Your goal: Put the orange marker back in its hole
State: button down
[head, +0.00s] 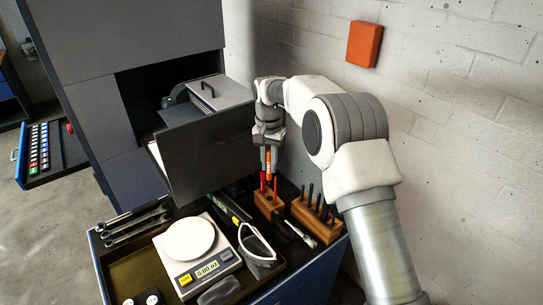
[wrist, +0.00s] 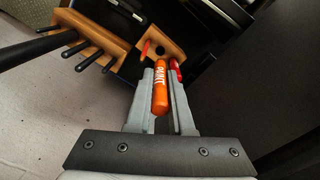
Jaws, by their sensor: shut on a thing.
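My gripper (head: 268,148) is shut on the orange marker (head: 268,162), which hangs upright over the small wooden block (head: 266,206). In the wrist view the marker (wrist: 160,90) lies between the two fingers (wrist: 160,98), with white lettering on its side. Its far end points at the block (wrist: 177,44), where a dark hole shows between two red markers (wrist: 146,47). One red marker (wrist: 176,68) stands close beside my right finger. The marker's lower end looks above the block; the exact gap is hard to tell.
A larger wooden block (head: 312,220) with several dark-handled tools stands to the right of the marker block. A scale (head: 195,252), safety glasses (head: 257,244) and wrenches (head: 135,225) lie on the worktop.

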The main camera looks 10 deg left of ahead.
aim_at(269, 177)
jog(key=shift+w, duration=0.25)
jog(key=shift+f, duration=0.15)
jog(key=shift+f+b, duration=1.7)
jog(key=shift+f, duration=0.55)
jog(key=shift+f, duration=0.4)
jog(key=shift+f+b, duration=1.3)
jog(key=shift+f, duration=0.75)
jog(key=c, duration=0.7)
grip_release()
